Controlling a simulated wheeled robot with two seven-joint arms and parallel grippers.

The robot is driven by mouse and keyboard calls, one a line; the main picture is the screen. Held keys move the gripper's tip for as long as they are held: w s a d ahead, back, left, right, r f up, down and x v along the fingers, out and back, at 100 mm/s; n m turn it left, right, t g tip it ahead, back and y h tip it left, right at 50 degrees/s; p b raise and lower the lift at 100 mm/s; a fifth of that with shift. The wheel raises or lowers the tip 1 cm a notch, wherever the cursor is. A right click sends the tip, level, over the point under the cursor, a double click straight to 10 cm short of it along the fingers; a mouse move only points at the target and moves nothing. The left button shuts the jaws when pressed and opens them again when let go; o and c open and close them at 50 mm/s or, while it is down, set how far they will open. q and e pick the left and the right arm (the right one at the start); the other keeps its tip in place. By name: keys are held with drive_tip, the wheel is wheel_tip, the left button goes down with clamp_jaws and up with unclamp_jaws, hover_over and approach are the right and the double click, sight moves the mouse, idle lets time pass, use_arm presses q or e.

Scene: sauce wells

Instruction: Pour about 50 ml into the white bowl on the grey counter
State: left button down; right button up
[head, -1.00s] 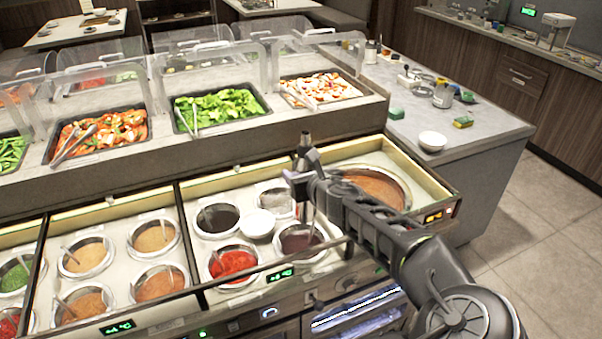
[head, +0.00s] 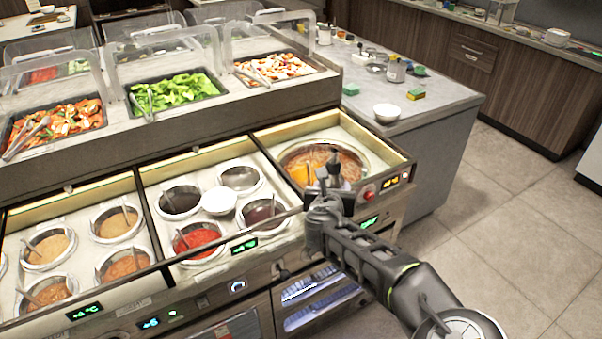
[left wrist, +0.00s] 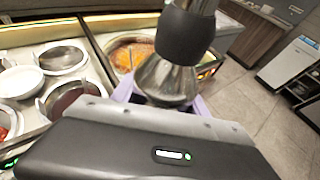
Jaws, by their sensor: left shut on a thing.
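The white bowl (head: 387,112) stands upright on the grey counter (head: 440,98) at the upper right in the head view. My left gripper (head: 328,192) is at the front edge of the sauce station, in front of the round soup well, well short of the bowl. It is shut on a metal bottle with a black neck (head: 334,165), held roughly upright. In the left wrist view the bottle (left wrist: 168,80) sits between the purple-edged fingers of the gripper (left wrist: 165,98). Its contents are hidden. My right gripper is not in view.
A round well of orange soup (head: 300,165) lies behind the gripper. Another white bowl (head: 219,200) sits among the sauce wells. A green-and-yellow sponge (head: 416,94) lies beside the counter bowl, and several jars stand farther back. The floor (head: 510,190) at right is clear.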

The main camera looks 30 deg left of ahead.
use_arm(q)
drive_tip(key=s+d+f+m+t+h+b, duration=0.1)
drive_tip(key=d+f+m+h+b, duration=0.3)
drive_tip(key=d+f, duration=0.7)
wheel_tip(320, 180, down, 3)
drive_tip(key=shift+s+d+f+m+h+b, duration=0.1)
drive_tip(key=shift+s+d+m+h+b, duration=0.4)
drive_tip(key=shift+b, duration=0.75)
drive_tip(key=shift+w+a, duration=0.1)
drive_tip(key=shift+a, duration=0.05)
